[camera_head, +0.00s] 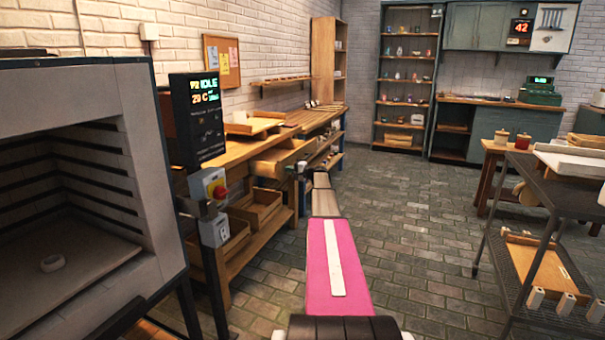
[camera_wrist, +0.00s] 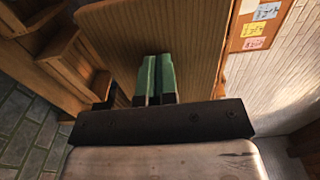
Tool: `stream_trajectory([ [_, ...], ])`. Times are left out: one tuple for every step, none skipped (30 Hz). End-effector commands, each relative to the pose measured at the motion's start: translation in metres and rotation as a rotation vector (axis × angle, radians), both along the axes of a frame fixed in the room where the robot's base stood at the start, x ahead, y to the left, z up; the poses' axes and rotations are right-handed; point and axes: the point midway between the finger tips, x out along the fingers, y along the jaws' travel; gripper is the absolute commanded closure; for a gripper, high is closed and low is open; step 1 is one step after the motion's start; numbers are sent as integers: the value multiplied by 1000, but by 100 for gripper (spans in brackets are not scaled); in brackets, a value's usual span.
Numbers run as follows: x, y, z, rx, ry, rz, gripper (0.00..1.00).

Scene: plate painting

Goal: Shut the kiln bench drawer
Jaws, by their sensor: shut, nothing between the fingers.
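The kiln bench (camera_head: 240,150) runs along the brick wall, right of the kiln. Its wooden drawer (camera_head: 284,158) sticks out from under the bench top, toward the aisle. My arm reaches forward, and my gripper (camera_head: 301,170) is small beside the drawer's front end; whether they touch cannot be told. In the wrist view, my gripper's green fingers (camera_wrist: 157,58) are together with nothing between them. They lie in front of a broad ribbed wooden surface (camera_wrist: 150,28); I cannot tell which part of the bench it is.
The open kiln (camera_head: 85,150) and its control post (camera_head: 196,120) stand at left. Open trays (camera_head: 255,212) sit on the bench's lower shelf. A metal cart (camera_head: 540,180) stands at right. The brick floor (camera_head: 410,215) between is clear.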

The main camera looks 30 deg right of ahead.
Motion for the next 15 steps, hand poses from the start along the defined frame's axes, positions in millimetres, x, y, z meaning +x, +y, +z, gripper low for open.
stream_trajectory([
  [18, 12, -1, 0, 0, 2, 100],
  [26, 19, -1, 0, 0, 2, 100],
  [36, 28, -1, 0, 0, 3, 100],
  [44, 34, -1, 0, 0, 2, 100],
  [52, 40, -1, 0, 0, 2, 100],
  [61, 49, -1, 0, 0, 3, 100],
  [68, 55, -1, 0, 0, 2, 100],
  [75, 61, -1, 0, 0, 1, 100],
  [84, 68, -1, 0, 0, 2, 100],
  [90, 74, 0, 1, -1, 2, 100],
  [96, 79, 0, 1, -1, 2, 100],
  [103, 85, 0, 1, -1, 1, 100],
  [108, 89, 0, 1, -1, 0, 100],
  [113, 94, 0, 1, -1, 1, 100],
  [118, 99, 0, 1, -1, 1, 100],
])
